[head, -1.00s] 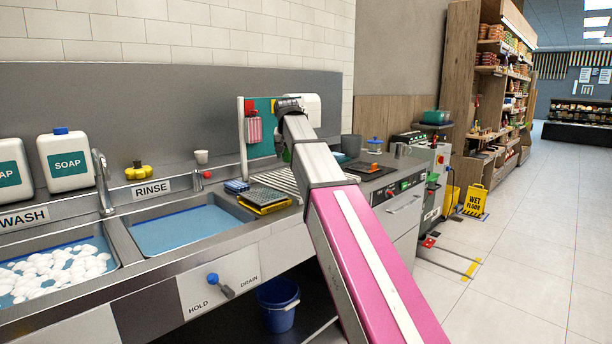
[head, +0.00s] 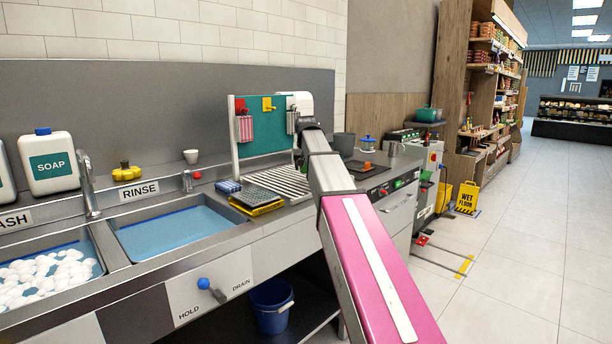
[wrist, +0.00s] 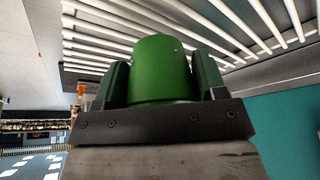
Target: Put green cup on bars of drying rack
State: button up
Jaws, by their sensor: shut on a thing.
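The green cup (wrist: 162,82) fills the middle of the wrist view. My gripper (wrist: 161,64) is shut on it, with one dark finger on each side. The white bars of the drying rack (wrist: 225,18) show beyond the cup in the wrist view, which appears upside down. I cannot tell whether the cup touches the bars. In the head view the drying rack (head: 272,180) lies on the counter right of the rinse sink. My arm hides its right part, the gripper and most or all of the cup.
A teal board (head: 265,140) with hanging items stands behind the rack. A yellow-and-grey tray stack (head: 257,202) and blue sponge (head: 228,187) lie left of it. A grey container (head: 343,145) and dark hob (head: 362,169) are to the right. The rinse sink (head: 175,232) is at left.

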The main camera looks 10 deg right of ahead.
jog(key=shift+f, duration=1.9)
jog(key=shift+f, duration=0.1)
jog(key=o, duration=0.9)
jog(key=v, duration=1.2)
